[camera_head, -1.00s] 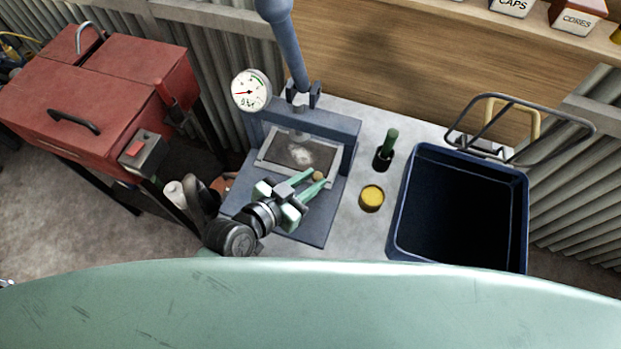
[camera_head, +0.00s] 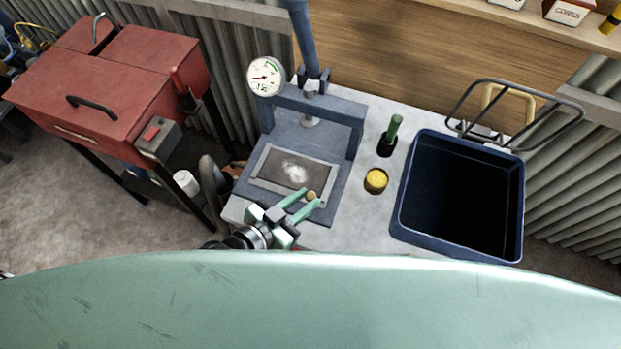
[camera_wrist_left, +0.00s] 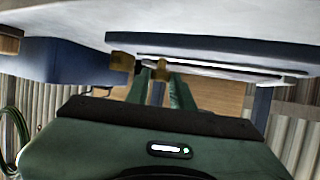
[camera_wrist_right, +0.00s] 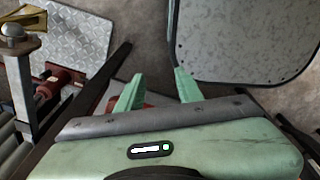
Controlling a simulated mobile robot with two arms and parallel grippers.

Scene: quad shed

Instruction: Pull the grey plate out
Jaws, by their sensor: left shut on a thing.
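The grey plate (camera_head: 263,184) lies flat on the blue press base (camera_head: 290,217), with a dark recess holding a white powdery patch. It sits in front of the press ram (camera_head: 310,122), and bare base shows behind it. My left gripper (camera_head: 309,198) is shut on the small brass knob (camera_head: 313,195) at the plate's front right. The left wrist view shows the knob (camera_wrist_left: 162,70) between the green fingertips, beside the plate's edge (camera_wrist_left: 215,68). My right gripper (camera_wrist_right: 157,86) is open and empty in the right wrist view, over the floor area.
A yellow-topped tin (camera_head: 376,180) and a green-handled tool in a dark holder (camera_head: 388,147) stand right of the press. A deep blue bin (camera_head: 403,222) stands farther right. The pressure gauge (camera_head: 265,77) and red cabinet (camera_head: 120,110) are at left.

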